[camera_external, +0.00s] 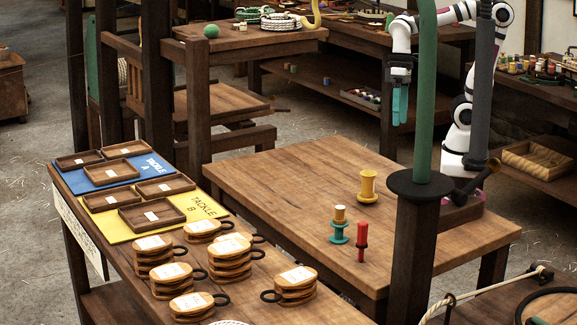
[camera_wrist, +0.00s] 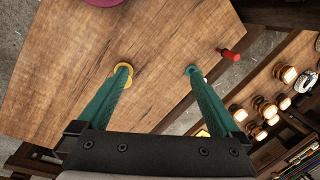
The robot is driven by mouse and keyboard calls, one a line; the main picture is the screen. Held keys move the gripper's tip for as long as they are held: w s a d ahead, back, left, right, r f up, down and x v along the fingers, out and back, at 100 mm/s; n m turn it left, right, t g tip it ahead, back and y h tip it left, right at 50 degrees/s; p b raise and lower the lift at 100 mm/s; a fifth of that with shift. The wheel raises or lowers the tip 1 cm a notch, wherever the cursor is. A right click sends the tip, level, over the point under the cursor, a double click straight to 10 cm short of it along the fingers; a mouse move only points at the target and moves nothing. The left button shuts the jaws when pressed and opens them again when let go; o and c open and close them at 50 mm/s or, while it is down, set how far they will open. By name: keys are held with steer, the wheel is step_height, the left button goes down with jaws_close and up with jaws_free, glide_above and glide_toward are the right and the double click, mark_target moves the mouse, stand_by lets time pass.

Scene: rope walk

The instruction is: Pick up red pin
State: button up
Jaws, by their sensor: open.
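The red pin (camera_external: 361,242) stands upright near the front of the wooden table (camera_external: 270,170). In the wrist view the red pin (camera_wrist: 230,54) is at the right, beyond my right fingertip and near the table edge. My gripper (camera_external: 400,98) is high over the table's far side, well away from the pin. In the wrist view my gripper (camera_wrist: 158,70) has its two green fingers spread wide with nothing between them.
A front bench holds several stacked wooden pulley blocks (camera_external: 230,250), a blue mat (camera_external: 115,172) and a yellow mat (camera_external: 150,208) with small trays. A green post (camera_external: 425,90) on a dark stand rises at the table's right. The table's left half is clear.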

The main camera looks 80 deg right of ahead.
steer(key=s+d+f+m, duration=0.2)
steer(key=s+f, duration=0.1)
steer(key=s+d+f+m, duration=0.1)
steer(key=s, duration=0.1)
steer(key=shift+d+f+m+h, duration=0.2)
steer(key=shift+d+m+h, duration=0.1)
steer(key=shift+m+h, duration=0.1)
steer(key=shift+c, duration=0.2)
steer(key=c, duration=0.5)
steer(key=m+g+y, duration=0.3)
steer(key=m+y, duration=0.4)
steer(key=y, duration=0.5)
glide_above(362, 232)
steer(key=s+d, duration=0.6)
steer(key=d, duration=0.2)
step_height(362, 232, down, 4)
steer(key=w+a+f+m+t, duration=0.1)
steer(key=w+a+f+m, duration=0.1)
steer(key=a+f, duration=0.1)
steer(key=w+a+f+m+t, duration=0.2)
steer(key=a+f, duration=0.1)
steer(key=f, duration=0.2)
steer(key=w+a+f+m+t, duration=0.1)
steer(key=w+a+f+m, duration=0.1)
steer(key=a+f, duration=0.1)
steer(key=shift+w+a+f, duration=0.1)
steer(key=shift+a+f, duration=0.2)
steer(key=shift+f, duration=0.6)
